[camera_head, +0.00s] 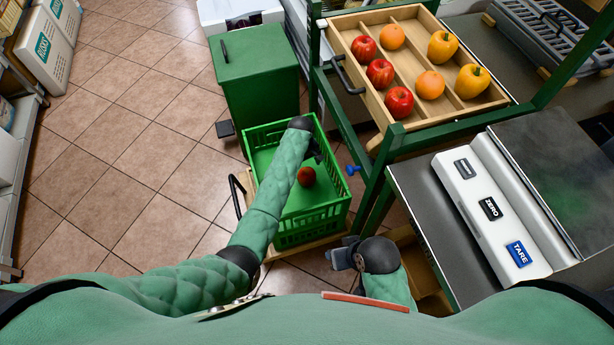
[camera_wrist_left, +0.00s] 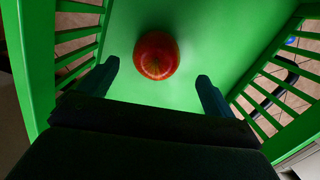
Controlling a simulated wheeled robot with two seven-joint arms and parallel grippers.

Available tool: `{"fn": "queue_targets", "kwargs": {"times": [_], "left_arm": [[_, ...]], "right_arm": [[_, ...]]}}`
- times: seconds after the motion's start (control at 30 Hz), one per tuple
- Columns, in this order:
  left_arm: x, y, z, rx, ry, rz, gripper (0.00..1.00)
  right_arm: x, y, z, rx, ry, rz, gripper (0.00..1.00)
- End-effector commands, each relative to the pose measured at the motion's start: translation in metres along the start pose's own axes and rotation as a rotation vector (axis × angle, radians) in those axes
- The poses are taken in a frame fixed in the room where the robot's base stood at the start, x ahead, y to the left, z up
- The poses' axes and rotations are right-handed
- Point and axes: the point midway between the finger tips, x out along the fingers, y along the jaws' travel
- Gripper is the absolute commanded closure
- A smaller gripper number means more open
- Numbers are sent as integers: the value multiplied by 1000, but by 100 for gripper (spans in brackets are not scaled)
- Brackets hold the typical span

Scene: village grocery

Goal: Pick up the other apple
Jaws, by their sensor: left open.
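A red apple (camera_head: 307,176) lies on the floor of the green basket (camera_head: 290,236). In the left wrist view the apple (camera_wrist_left: 157,55) is just beyond the fingertips and between their lines. My left gripper (camera_wrist_left: 157,79) is open and empty, pointing down into the basket; in the head view it is partly hidden by my arm. Three more red apples, a top one (camera_head: 363,48), a middle one (camera_head: 380,72) and a lower one (camera_head: 399,101), lie in the left compartment of the wooden tray (camera_head: 349,80). My right gripper (camera_head: 343,256) is low beside the basket, its fingers unclear.
Oranges (camera_head: 430,85) and yellow peppers (camera_head: 472,81) fill the tray's other compartments. A scale (camera_head: 500,210) stands on the right counter. A green bin (camera_head: 256,80) stands behind the basket. The tiled floor on the left is clear.

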Motion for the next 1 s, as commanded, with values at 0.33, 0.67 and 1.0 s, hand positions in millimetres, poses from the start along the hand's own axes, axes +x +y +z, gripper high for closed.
{"fn": "queue_targets", "kwargs": {"times": [0.33, 0.67, 1.0], "left_arm": [[40, 5, -1, 1, 0, -1, 10], [55, 5, -1, 2, 2, 1, 10], [55, 5, -1, 2, 1, 1, 59]], "right_arm": [[-3, 2, 0, 1, -6, 5, 60], [-3, 2, 1, 1, -6, 5, 60], [-3, 2, 1, 1, -7, 4, 60]]}}
